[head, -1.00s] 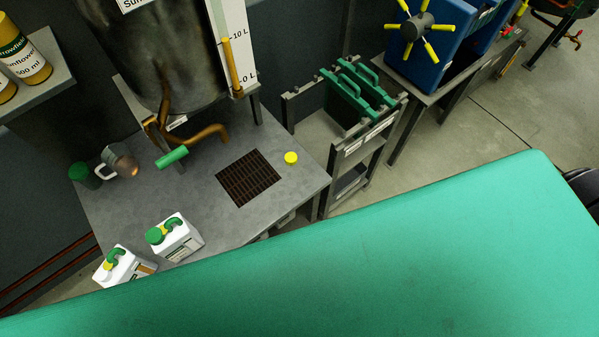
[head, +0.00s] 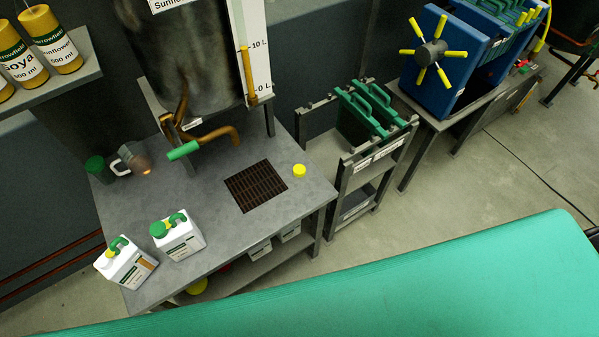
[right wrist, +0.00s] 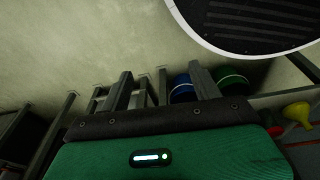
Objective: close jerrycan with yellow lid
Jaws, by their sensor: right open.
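A loose yellow lid (head: 299,171) lies on the grey metal table (head: 215,215), right of the dark grate. Two white jerrycans with green handles stand at the table's front left. The left jerrycan (head: 128,265) shows yellow at its top; whether this is an open neck or a cap is too small to tell. My right gripper (right wrist: 162,80) is open and empty in the right wrist view, pointing at racks and floor. My left gripper is not in view.
A dark grate (head: 256,187) is set in the table under a tank tap with a green handle (head: 183,150). A metal cup (head: 136,158) and a green container (head: 96,167) stand at the back left. A rack with green plates (head: 362,110) stands right of the table.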

